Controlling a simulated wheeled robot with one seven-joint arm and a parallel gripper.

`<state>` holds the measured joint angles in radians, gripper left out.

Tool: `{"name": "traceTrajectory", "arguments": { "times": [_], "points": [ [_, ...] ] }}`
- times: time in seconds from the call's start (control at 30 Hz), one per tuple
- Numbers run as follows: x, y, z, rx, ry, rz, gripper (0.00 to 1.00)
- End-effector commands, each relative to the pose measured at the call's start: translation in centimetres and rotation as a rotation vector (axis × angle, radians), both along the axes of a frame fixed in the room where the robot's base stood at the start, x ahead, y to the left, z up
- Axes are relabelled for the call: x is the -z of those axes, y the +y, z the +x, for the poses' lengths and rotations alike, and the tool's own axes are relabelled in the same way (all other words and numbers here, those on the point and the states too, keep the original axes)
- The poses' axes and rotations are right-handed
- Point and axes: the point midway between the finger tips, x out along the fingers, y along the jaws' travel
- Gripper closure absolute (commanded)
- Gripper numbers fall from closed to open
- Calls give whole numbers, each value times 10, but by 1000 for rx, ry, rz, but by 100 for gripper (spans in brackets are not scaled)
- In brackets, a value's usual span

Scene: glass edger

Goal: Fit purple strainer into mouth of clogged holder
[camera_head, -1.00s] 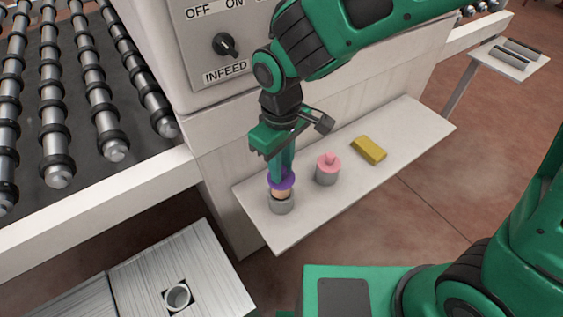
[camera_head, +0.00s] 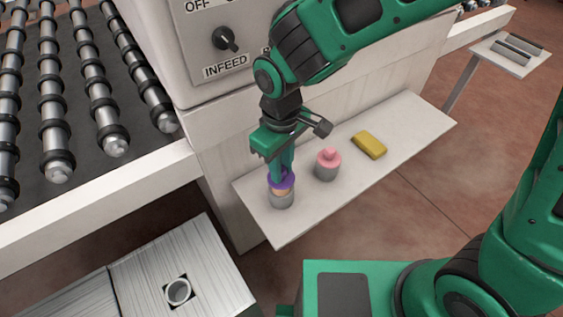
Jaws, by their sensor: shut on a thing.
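The purple strainer (camera_head: 281,182) has a purple rim and a tan or orange lower part. My gripper (camera_head: 282,173) points down and is shut on it from above. The strainer stands over a grey cylindrical holder (camera_head: 282,201) on the white shelf, at the shelf's left end. The tan part is partly inside the holder's mouth, and the purple rim is close above the holder's edge. A second grey holder (camera_head: 327,173) with a pink piece (camera_head: 328,158) in its top stands to the right. I cannot tell which holder is clogged.
The white shelf (camera_head: 385,137) also bears a yellow block (camera_head: 369,145) further right. The machine's INFEED panel (camera_head: 227,38) and my arm are above. A metal box with a round socket (camera_head: 179,291) is at lower left. Rollers (camera_head: 95,90) lie at left.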

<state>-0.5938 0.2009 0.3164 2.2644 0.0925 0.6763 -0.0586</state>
Motion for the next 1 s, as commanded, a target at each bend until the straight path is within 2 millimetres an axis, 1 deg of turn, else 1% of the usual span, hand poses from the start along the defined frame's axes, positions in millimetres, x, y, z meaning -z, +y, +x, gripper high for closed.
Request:
{"name": "traceTrajectory", "arguments": {
  "times": [1.0],
  "points": [
    [22,0,0,0,1,-1,100]
  ]
}}
